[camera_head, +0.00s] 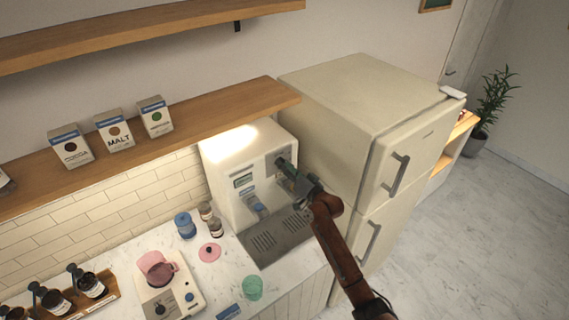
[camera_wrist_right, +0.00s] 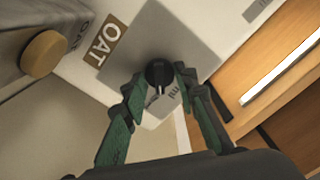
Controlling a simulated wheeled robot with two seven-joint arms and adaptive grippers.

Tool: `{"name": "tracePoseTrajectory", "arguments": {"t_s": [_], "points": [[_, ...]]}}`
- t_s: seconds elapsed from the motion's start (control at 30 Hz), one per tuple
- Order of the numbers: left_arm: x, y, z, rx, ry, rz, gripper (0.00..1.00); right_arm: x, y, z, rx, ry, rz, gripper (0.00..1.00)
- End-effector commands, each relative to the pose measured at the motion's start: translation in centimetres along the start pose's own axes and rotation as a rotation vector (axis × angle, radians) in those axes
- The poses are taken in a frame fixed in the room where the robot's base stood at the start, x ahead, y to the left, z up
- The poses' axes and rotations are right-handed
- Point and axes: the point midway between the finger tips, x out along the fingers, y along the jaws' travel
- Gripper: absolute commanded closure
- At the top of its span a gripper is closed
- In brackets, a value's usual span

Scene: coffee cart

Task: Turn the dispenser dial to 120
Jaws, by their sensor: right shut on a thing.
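The dispenser (camera_head: 228,150) is a cream machine standing on the counter beside the fridge. Its black round dial (camera_wrist_right: 158,72) sits on a grey panel (camera_wrist_right: 188,45) in the right wrist view. A white pointer line on the dial points toward the bottom of that picture. Small markings and "ml" lettering beside it are too blurred and covered to read fully. My right gripper (camera_wrist_right: 158,85) has its green fingers on both sides of the dial and is shut on it. In the head view my right gripper (camera_head: 287,169) reaches the dispenser's upper right front and covers the dial. My left gripper is out of view.
The cream fridge (camera_head: 350,100) stands close on the right of the dispenser. A wooden shelf (camera_head: 215,118) runs above it. A grey drip tray (camera_head: 276,240) lies below. A green cup (camera_head: 252,288), a pink lid (camera_head: 209,252) and jars (camera_head: 185,226) stand on the counter.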

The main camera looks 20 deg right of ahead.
Motion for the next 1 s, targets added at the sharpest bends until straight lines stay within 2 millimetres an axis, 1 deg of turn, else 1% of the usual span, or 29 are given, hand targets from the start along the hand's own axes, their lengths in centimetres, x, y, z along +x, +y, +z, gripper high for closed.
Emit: {"name": "tracePoseTrajectory", "arguments": {"t_s": [0.03, 0.2, 0.4, 0.97, 1.0], "points": [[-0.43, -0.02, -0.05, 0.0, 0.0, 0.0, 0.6, -0.01, -0.09, -0.21, 0.034, 0.002, 0.0, 0.97], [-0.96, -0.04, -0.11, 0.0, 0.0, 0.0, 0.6, 0.01, -0.06, -0.13, 0.13, 0.002, 0.0, 0.97], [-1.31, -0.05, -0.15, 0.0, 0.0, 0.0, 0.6, 0.0, 0.02, -0.09, 0.197, 0.002, 0.0, 0.97], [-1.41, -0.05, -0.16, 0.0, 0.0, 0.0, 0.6, -0.01, 0.08, -0.08, 0.226, 0.002, 0.0, 0.97], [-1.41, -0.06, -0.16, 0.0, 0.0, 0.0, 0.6, -0.01, 0.08, -0.08, 0.226, 0.002, 0.0, 0.72]]}}
